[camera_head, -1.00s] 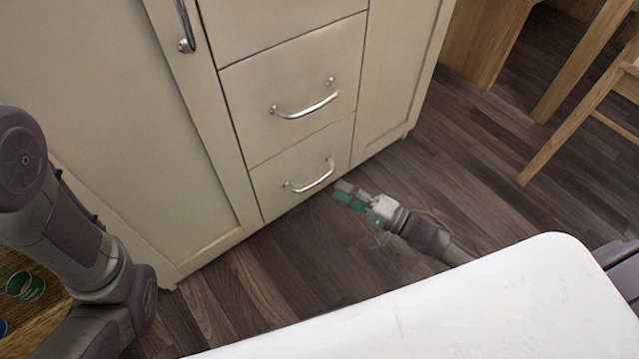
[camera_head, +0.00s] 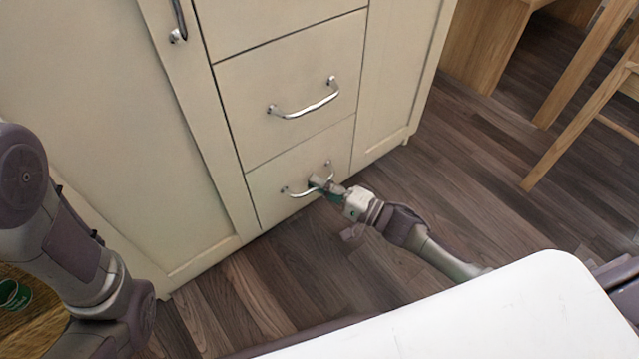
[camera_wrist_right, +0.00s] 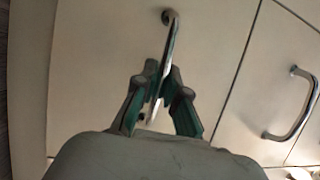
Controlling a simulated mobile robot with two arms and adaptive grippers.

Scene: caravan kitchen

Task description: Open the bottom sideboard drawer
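The bottom sideboard drawer (camera_head: 285,180) is shut, its cream front flush with the cabinet. Its silver bar handle (camera_head: 299,193) is partly covered by my right gripper (camera_head: 318,183), which reaches in from the lower right. In the right wrist view the handle (camera_wrist_right: 170,45) runs between the two green-padded fingers of the gripper (camera_wrist_right: 161,72). The fingers stand on either side of the bar with some space between them; firm contact is not visible. My left arm is at the left edge of the head view, its gripper out of sight.
The middle drawer (camera_head: 290,85) above is shut, with its own handle (camera_head: 305,104); this handle is at right in the wrist view. A white surface (camera_head: 480,325) fills the lower right. A wooden chair (camera_head: 580,110) stands at the upper right. Dark plank floor (camera_head: 450,180) is clear before the sideboard.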

